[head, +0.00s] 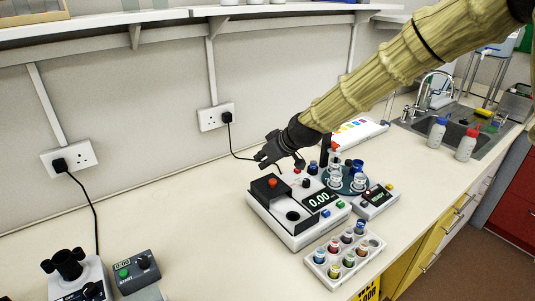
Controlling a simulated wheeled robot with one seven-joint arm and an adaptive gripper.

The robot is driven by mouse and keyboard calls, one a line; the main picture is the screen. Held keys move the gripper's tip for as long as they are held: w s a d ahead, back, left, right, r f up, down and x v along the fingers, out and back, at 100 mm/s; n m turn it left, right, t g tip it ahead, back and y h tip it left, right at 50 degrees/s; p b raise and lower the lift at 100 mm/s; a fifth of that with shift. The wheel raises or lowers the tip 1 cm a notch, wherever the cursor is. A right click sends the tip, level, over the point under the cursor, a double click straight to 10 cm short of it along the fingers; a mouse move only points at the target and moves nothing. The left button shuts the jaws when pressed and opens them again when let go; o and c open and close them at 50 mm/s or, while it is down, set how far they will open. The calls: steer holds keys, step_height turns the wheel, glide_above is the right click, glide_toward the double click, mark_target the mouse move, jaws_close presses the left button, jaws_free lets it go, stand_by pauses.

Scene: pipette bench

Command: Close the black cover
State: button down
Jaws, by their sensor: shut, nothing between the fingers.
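The black cover (268,190) is a dark block on the back left of a white device (281,233) on the bench, with a red knob (272,183) on it. In front of it, a dark round opening (293,216) shows in the device's top. I cannot tell how the cover is joined to the device. My gripper (279,164) reaches in from the upper right and hangs just above and behind the cover. It looks apart from the cover, shut and empty.
The device's display (319,200) reads 0.00. A white rack (345,256) of coloured-cap vials stands in front, and a round dark holder (345,184) with jars is to the right. A small timer (376,201) sits beside them.

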mark_target(269, 184)
steer(key=shift+a+f, duration=0.1)
steer(key=shift+a, duration=0.15)
steer(key=shift+p+x, duration=0.35)
steer(key=shift+x, duration=0.75)
steer(key=s+d+p, duration=0.1)
steer(key=s+d, duration=0.1)
steer(key=shift+s+d+f, duration=0.15)
steer(key=shift+s+d, duration=0.25)
steer(key=shift+w+d+f+p, duration=0.1)
steer(key=shift+f+p, duration=0.2)
steer(key=shift+r, duration=0.1)
